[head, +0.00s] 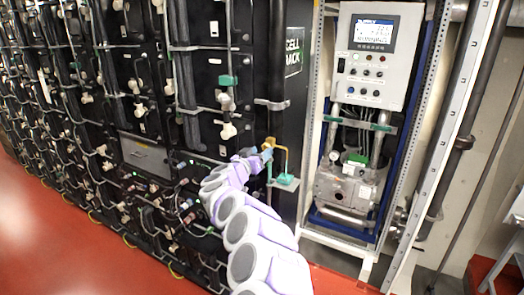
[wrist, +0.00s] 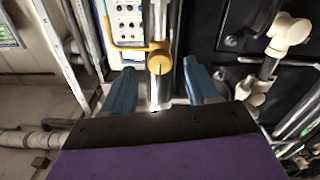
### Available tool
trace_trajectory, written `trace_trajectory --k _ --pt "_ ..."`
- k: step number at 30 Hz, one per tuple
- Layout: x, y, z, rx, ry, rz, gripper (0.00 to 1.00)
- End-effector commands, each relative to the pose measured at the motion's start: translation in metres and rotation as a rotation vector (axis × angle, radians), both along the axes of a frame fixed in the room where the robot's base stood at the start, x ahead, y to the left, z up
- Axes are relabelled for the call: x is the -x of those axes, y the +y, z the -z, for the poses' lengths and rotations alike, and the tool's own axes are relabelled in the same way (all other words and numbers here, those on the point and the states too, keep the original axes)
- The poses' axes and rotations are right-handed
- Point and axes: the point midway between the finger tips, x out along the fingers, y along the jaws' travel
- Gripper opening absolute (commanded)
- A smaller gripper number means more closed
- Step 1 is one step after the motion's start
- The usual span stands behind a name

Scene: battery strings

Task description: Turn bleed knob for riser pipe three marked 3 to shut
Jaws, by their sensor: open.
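My gripper (head: 266,153) is reached out to a yellow bent pipe (head: 284,147) at the right end of the black rack in the head view. In the wrist view my gripper (wrist: 159,66) is open, with its two blue fingers apart. A yellow round fitting (wrist: 160,57) on an upright metal pipe (wrist: 155,92) shows between and just beyond the fingertips. I cannot tell whether the fingers touch it. No mark 3 is readable, so I cannot tell which riser this is. The knob's turn position cannot be made out.
A green-teal block (head: 287,182) sits just below the yellow pipe. The black battery rack (head: 130,110) with many cables and white fittings fills the left. A grey control cabinet (head: 372,75) stands to the right behind a white post (head: 312,110). Red floor (head: 60,245) is clear in front.

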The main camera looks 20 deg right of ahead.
Motion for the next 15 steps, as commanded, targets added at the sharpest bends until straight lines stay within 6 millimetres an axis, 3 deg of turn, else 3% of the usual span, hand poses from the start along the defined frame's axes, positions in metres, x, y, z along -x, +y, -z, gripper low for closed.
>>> trace_trajectory --k 7,15 --pt "-0.011 -0.014 0.0 0.002 0.0 0.001 0.59" --pt "-0.015 -0.016 0.0 0.0 0.0 -0.005 0.59"
